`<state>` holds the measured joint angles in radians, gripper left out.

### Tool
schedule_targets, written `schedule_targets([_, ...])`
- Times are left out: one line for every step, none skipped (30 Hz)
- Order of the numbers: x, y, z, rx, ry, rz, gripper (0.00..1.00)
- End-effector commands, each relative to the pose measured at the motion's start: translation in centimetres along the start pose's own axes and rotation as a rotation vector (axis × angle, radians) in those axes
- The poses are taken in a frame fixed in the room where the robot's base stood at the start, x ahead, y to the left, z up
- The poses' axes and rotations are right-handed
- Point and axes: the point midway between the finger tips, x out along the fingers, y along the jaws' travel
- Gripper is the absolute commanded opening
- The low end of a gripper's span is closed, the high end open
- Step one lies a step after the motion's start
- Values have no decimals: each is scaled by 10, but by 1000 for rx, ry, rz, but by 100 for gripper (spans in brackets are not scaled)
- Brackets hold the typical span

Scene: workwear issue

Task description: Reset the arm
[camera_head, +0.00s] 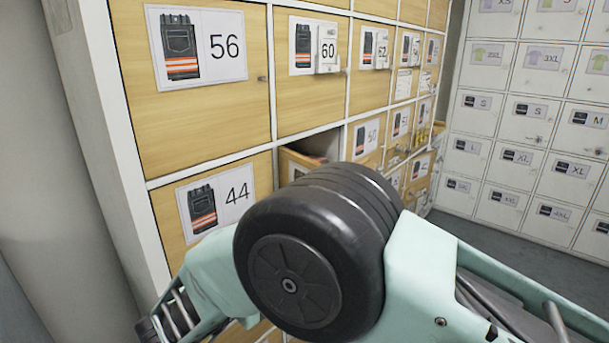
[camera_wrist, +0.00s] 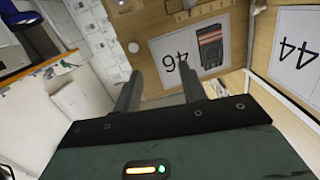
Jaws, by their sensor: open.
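My gripper (camera_wrist: 163,82) shows in the wrist view with its two dark fingers spread apart and nothing between them. Past the fingertips is a wooden front with a label reading 46 (camera_wrist: 188,55), upside down in this view. The gap between fingers and front is hard to judge. In the head view my mint-green arm, with a large black round joint, fills the lower middle and hides part of the cabinet. I cannot make out the fingers there.
A wooden cabinet of numbered compartments, including 56 (camera_head: 201,47) and 44 (camera_head: 217,205), stands close ahead. One drawer (camera_head: 297,163) sticks out right behind my arm. White lockers (camera_head: 515,105) stand at the right. Grey floor (camera_head: 470,232) shows between them and my arm.

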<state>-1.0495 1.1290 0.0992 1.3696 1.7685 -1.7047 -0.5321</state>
Motion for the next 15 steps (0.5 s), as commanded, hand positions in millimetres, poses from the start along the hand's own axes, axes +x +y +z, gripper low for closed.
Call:
schedule_targets([12, -16, -17, 36, -54, -79, 42])
schedule_targets([17, -26, -24, 54, -92, -138, 42])
schedule_targets([22, -39, -34, 77, -145, -222, 42])
schedule_targets([25, -48, -42, 91, -186, -286, 42])
schedule_targets([26, -56, -49, 100, -227, -350, 42])
schedule_targets([25, -65, -59, 110, -282, -435, 42])
schedule_targets([24, -71, -66, 111, -323, -498, 42])
schedule_targets([21, -75, -72, 111, -365, -559, 42])
schedule_targets([15, -78, -81, 104, -420, -641, 42])
schedule_targets([11, -79, -88, 94, -462, -700, 42])
schedule_targets([5, -78, -94, 80, -504, -757, 42])
schedule_targets([-3, -74, -101, 56, -558, -832, 42])
schedule_targets([-10, -70, -106, 33, -599, -884, 42])
schedule_targets([-17, -63, -110, 5, -639, -935, 42])
schedule_targets([-27, -51, -115, -39, -694, -997, 42])
